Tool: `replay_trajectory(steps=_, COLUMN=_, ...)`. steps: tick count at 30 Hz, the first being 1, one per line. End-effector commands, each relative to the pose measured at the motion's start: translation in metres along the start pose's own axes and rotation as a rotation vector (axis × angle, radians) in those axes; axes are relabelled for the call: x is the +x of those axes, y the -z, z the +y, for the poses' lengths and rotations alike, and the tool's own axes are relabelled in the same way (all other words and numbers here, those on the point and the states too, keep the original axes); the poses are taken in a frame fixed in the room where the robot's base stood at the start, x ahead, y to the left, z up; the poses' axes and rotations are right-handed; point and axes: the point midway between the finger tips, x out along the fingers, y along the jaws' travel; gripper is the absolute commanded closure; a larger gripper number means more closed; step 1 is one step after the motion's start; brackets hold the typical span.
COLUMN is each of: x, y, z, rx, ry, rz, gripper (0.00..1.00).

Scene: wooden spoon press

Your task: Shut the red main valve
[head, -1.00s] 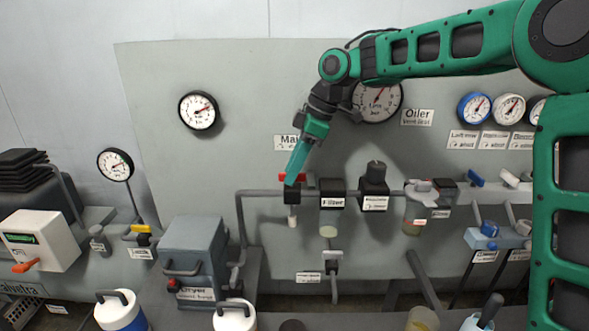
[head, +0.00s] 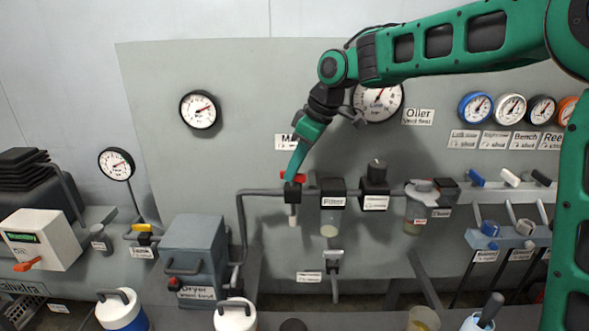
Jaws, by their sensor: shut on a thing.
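The red main valve handle (head: 300,178) sits on top of a dark valve block (head: 292,193) at the left end of the pipe run on the grey panel. My gripper (head: 292,176) reaches down from the upper right and is shut on the red handle. The teal fingers hide most of the handle, so its exact angle is hard to tell. The label above (head: 286,141), partly covered by my gripper, begins with "Ma".
The filter (head: 332,200) and a dark regulator (head: 375,185) stand close to the right on the same pipe. A large gauge (head: 378,101) is behind my wrist. A grey dryer (head: 193,258) stands below left.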

Motion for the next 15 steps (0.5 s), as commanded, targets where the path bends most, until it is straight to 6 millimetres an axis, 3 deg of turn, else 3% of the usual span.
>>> replay_trajectory(steps=15, x=-0.0026, y=0.0019, z=0.0019, rx=0.34, ry=-0.148, rz=0.008, gripper=1.0)
